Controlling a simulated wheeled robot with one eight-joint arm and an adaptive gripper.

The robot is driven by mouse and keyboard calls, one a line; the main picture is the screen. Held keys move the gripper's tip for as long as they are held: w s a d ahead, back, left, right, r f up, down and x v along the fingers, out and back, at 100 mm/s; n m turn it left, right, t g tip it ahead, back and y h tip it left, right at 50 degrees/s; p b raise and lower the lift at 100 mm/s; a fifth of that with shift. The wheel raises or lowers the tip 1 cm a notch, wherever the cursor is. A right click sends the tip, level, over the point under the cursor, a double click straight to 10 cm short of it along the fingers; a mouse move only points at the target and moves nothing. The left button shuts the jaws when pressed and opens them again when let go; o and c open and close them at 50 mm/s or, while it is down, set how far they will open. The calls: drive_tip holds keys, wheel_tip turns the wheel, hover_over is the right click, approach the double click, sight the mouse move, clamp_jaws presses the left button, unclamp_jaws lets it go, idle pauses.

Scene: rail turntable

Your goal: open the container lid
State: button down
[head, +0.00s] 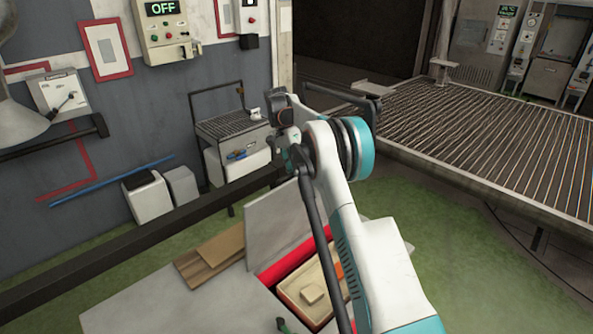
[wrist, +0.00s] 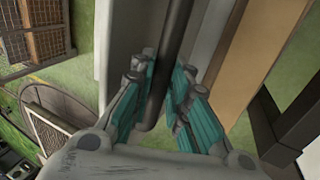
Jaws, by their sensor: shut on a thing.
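The container (head: 272,268) stands low in the head view, with a red edge and a grey top surface. A flat grey panel, seemingly its lid (head: 277,222), stands raised and tilted at its back edge. A tan tray (head: 292,293) with a small pale block shows in the opening. My arm hides the right part. In the wrist view my gripper (wrist: 162,82) has its teal fingers on both sides of a dark round bar (wrist: 174,45) and is shut on it. The bar bends at its lower end; I cannot tell what it is fixed to.
A dark rail (head: 130,240) crosses the left of the head view. Brown boards (head: 212,260) lie left of the raised panel. A large slatted metal table (head: 480,140) stands at the right. Green floor (head: 450,260) is clear right of my arm.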

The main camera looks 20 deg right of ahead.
drive_tip(key=c, duration=1.8)
unclamp_jaws()
drive_tip(key=shift+w+f, duration=0.1)
drive_tip(key=shift+f, duration=0.15)
drive_tip(key=shift+o, duration=1.3)
drive_tip(key=shift+w+f, duration=0.1)
drive_tip(key=shift+w, duration=0.05)
drive_tip(key=shift+r, duration=0.2)
drive_tip(key=d+v, duration=0.1)
drive_tip(key=v, duration=0.6)
drive_tip(key=shift+a+r, duration=0.2)
drive_tip(key=shift+a, duration=0.35)
